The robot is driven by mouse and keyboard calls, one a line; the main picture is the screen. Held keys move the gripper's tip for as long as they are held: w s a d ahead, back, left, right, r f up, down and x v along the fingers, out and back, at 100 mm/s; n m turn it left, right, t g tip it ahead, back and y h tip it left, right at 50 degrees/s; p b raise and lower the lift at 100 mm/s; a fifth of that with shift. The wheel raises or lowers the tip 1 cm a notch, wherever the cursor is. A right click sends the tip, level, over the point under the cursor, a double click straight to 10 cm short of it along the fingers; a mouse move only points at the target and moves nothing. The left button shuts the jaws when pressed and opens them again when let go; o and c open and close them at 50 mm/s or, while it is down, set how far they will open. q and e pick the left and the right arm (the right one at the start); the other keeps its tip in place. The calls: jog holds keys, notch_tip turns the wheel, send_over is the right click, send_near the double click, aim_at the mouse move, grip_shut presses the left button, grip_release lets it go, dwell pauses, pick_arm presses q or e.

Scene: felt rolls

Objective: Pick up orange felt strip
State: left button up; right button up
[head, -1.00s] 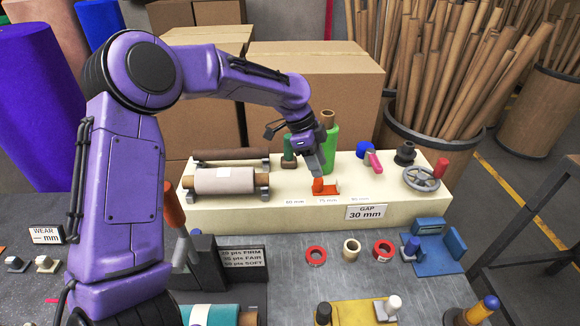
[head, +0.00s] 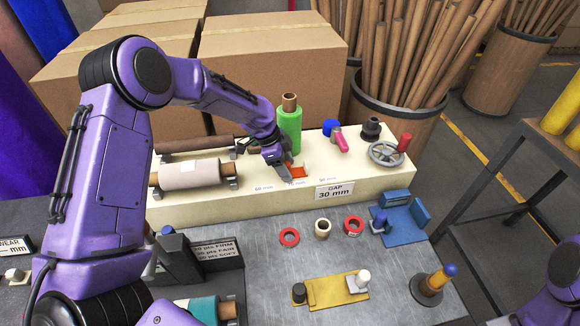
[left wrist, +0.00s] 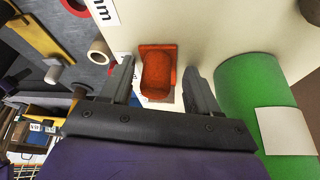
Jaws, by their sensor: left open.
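The orange felt strip (head: 297,171) lies on the cream ledge (head: 240,194) above the "75 mm" label, partly hidden by my left gripper in the head view. In the left wrist view the strip (left wrist: 158,75) is a small curled orange piece lying between the two fingers. My left gripper (head: 284,172) is open; in the left wrist view its dark fingers (left wrist: 158,85) stand on either side of the strip, with a gap on both sides. Whether the fingers touch the ledge is unclear. My right gripper is not in view; only a piece of purple arm shows at the lower right.
A green roll (head: 290,128) stands close behind my left gripper. A pale felt roll (head: 191,174) lies to its left. A pink-handled tool (head: 340,142) and a handwheel (head: 388,154) stand to the right.

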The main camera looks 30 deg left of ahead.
pick_arm(q)
jog(key=shift+s+d+r, duration=0.1)
jog(key=shift+s, duration=0.05)
jog(key=shift+s+r, duration=0.1)
jog(key=shift+s, duration=0.05)
jog(key=c, duration=0.4)
grip_shut()
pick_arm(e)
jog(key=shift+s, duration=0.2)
pick_arm(q)
notch_tip(320, 180, up, 10)
jog(key=b, duration=0.3)
jog(key=shift+f, duration=0.25)
jog(key=shift+r, duration=0.2)
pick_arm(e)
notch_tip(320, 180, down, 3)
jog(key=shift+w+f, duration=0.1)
